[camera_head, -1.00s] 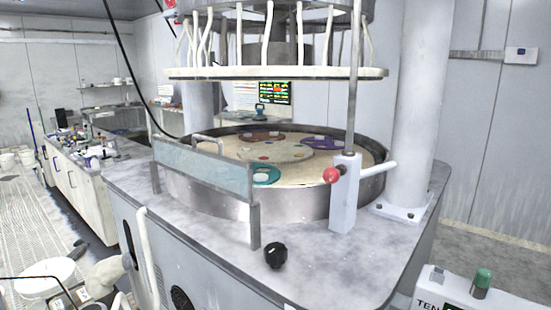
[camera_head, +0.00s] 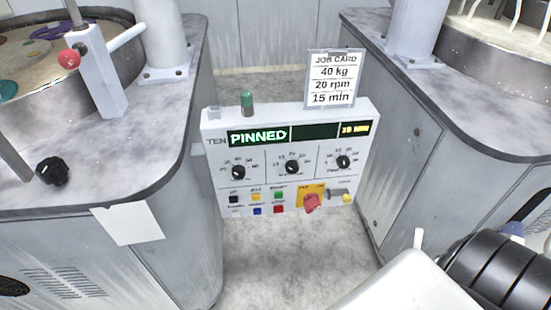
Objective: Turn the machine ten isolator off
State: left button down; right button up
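The machine ten control panel (camera_head: 285,155) stands in the gap between two polishing machines. It is marked TEN, and its display (camera_head: 258,136) reads PINNED. The isolator, a red handle on a yellow plate (camera_head: 311,201), is at the panel's lower right; the handle looks tilted, but its labels are too small to read. Three black dials, including the middle one (camera_head: 291,167), sit above rows of small coloured buttons. Part of my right arm shows at the lower right. Neither gripper's fingers are in view.
A job card (camera_head: 333,79) reading 40 kg, 20 rpm, 15 min stands on the panel's top right, with a green cylinder (camera_head: 247,102) at top left. The left machine's worktop (camera_head: 150,120) and the right machine's worktop (camera_head: 465,100) flank the panel. Bare floor shows below it.

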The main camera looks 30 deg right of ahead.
aim_at(312, 202)
jog(key=z, duration=0.45)
jog(key=i+l+z, duration=0.1)
jog(key=z, duration=0.75)
jog(key=i+l, duration=0.05)
